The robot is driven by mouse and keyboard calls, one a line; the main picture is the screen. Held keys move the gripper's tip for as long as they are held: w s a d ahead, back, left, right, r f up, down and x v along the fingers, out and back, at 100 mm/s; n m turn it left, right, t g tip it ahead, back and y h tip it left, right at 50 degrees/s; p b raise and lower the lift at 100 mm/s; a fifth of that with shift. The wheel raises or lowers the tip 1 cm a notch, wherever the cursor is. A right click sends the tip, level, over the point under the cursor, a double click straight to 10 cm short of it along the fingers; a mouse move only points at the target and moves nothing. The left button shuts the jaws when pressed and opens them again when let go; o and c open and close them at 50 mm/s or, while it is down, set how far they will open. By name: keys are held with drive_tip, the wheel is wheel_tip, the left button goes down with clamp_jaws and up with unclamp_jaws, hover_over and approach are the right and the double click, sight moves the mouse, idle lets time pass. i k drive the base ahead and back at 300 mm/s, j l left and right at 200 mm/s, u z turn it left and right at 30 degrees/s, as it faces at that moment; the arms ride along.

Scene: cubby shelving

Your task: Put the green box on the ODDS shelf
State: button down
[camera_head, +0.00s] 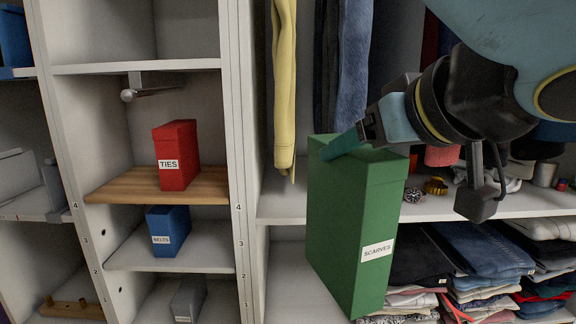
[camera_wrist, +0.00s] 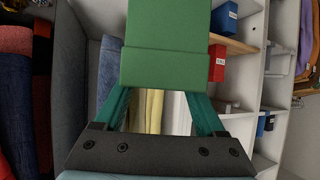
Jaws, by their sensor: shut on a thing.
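The green box (camera_head: 345,225) is tall, with a lid and a white label reading SCARVES. It hangs slightly tilted in front of the wardrobe shelves. My gripper (camera_head: 338,145) is shut on its lid end, at the top. In the wrist view the green box (camera_wrist: 165,65) fills the upper middle, between the teal fingers of my gripper (camera_wrist: 163,92). No label reading ODDS is readable in either view, so I cannot tell which shelf it is.
A red TIES box (camera_head: 176,156) stands on a wooden shelf (camera_head: 120,187). A blue BELTS box (camera_head: 168,231) and a grey box (camera_head: 188,300) sit below. White uprights (camera_head: 239,170) divide the bays. Clothes hang behind; folded clothes (camera_head: 480,262) are at right.

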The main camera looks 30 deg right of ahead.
sight(46, 199)
drive_tip(key=i+j, duration=0.25)
drive_tip(key=j, duration=0.15)
drive_tip(key=i+j+z, duration=0.25)
drive_tip(key=j, duration=0.45)
drive_tip(key=i+j+z, duration=0.1)
drive_tip(key=i+j, duration=0.15)
drive_tip(key=j, duration=0.3)
drive_tip(key=i+j+z, duration=0.1)
drive_tip(key=j, duration=0.5)
drive_tip(key=i+j+z, duration=0.1)
drive_tip(key=j, duration=0.45)
drive_tip(key=i+j+z, duration=0.1)
drive_tip(key=j, duration=0.5)
drive_tip(key=i+j, duration=0.1)
drive_tip(key=j, duration=0.5)
drive_tip(key=i+z, duration=0.05)
